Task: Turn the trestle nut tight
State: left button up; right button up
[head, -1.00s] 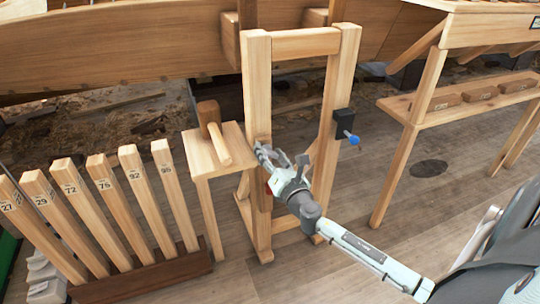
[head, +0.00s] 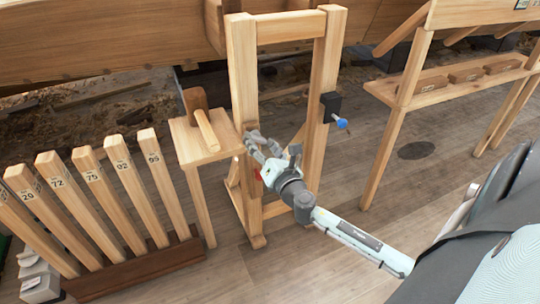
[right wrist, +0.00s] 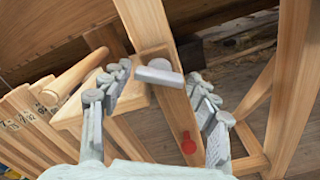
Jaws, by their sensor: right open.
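The wooden trestle (head: 243,75) stands upright in the middle of the head view. In the right wrist view, a pale grey bar-shaped piece, which looks like the trestle nut (right wrist: 158,74), sits on the front of the trestle's post (right wrist: 150,30). My right gripper (head: 274,147) is open in front of the left post. In the right wrist view its fingers (right wrist: 162,102) are spread to either side of the post, with the nut between them but no visible contact. In the head view the gripper hides the nut. My left gripper is not in view.
A red knob (right wrist: 187,142) sits lower on the same post. A small stand (head: 187,143) with a mallet (head: 206,128) is close left of the trestle. A black block with a blue knob (head: 341,123) is on the right post. Numbered slats (head: 95,190) stand at left.

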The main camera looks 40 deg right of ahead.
jog(key=v, duration=1)
jog(key=shift+a, duration=0.1)
jog(key=s+d+f+m+g+h+p, duration=0.35)
jog(key=s+f+m+g, duration=0.4)
jog(key=m, duration=0.85)
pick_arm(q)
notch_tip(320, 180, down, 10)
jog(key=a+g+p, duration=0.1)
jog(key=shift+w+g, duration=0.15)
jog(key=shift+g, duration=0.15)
pick_arm(e)
jog(key=s+a+f+m+g+y, duration=0.6)
jog(key=s+a+f+m+g, duration=0.1)
jog(key=a+f, duration=0.4)
jog(key=shift+s+m, duration=0.75)
jog(key=shift+m, duration=0.45)
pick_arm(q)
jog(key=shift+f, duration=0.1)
pick_arm(e)
jog(key=shift+a, duration=0.1)
